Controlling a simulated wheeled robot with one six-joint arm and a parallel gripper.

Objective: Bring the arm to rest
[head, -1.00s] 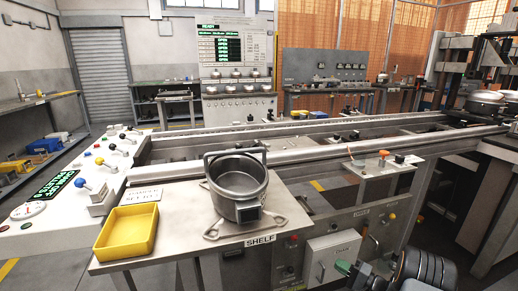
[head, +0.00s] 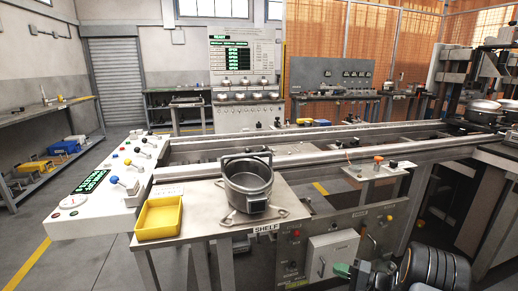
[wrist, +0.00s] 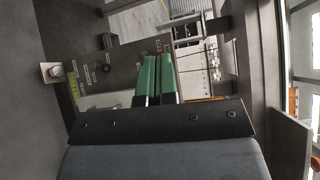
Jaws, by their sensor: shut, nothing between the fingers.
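My gripper (wrist: 157,80) shows in the wrist view with its two green fingers side by side, shut and empty. In the head view the green fingertips (head: 343,270) show low at the right of centre, in front of the grey cabinet under the conveyor frame. My dark arm folds up beside them at the bottom right edge. The fingers appear clear of the panel ahead of them.
A shelf (head: 190,226) bears a yellow tray (head: 159,218) and a grey pot (head: 248,181). A lever console (head: 110,200) stands at its left. A grey cabinet (head: 333,258) hangs under the conveyor frame. Open floor (head: 45,210) lies at the left.

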